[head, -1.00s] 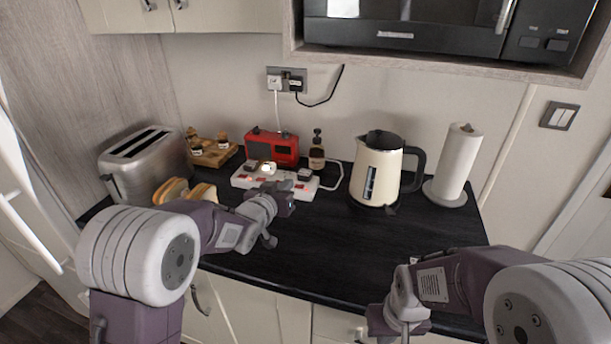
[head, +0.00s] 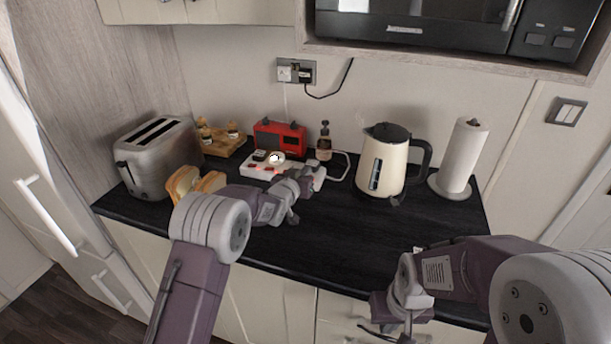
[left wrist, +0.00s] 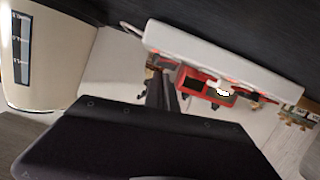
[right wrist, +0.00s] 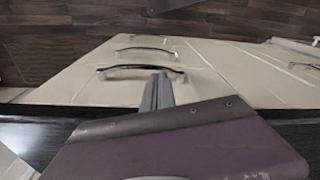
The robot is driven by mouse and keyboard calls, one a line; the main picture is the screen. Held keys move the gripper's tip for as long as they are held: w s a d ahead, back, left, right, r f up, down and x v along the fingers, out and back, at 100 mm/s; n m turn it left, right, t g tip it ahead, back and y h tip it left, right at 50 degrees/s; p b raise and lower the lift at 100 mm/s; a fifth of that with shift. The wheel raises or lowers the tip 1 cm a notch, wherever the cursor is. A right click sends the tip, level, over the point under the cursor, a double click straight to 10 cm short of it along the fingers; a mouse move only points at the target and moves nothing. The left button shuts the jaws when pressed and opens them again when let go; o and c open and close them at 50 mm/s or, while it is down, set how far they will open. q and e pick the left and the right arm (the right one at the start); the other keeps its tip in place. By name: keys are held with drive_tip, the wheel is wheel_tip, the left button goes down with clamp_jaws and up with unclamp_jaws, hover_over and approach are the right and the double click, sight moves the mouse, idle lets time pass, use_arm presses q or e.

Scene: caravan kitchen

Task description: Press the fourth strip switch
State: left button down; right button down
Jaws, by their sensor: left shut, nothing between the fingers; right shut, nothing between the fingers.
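The white power strip (head: 254,168) with red switches lies on the black worktop in front of a red radio (head: 281,137). A black plug (head: 260,155) and a white plug (head: 277,158) sit in it. My left gripper (head: 312,180) is shut and empty at the strip's right end and hides the switches there. In the left wrist view the strip (left wrist: 225,58) shows edge-on, just beyond the shut fingers (left wrist: 163,92); I cannot tell whether they touch it. My right gripper (right wrist: 158,92) is shut and empty, low in front of the cabinet drawers.
A cream kettle (head: 392,160) stands right of the strip, with a paper towel roll (head: 464,155) beyond it. A bottle (head: 324,145) stands behind the strip. Bread slices (head: 185,182) and a toaster (head: 160,155) are at left. The worktop's front middle is clear.

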use_arm(q)
drive_tip(key=shift+s+f, duration=0.15)
drive_tip(key=shift+f, duration=0.35)
drive_tip(key=shift+f, duration=0.1)
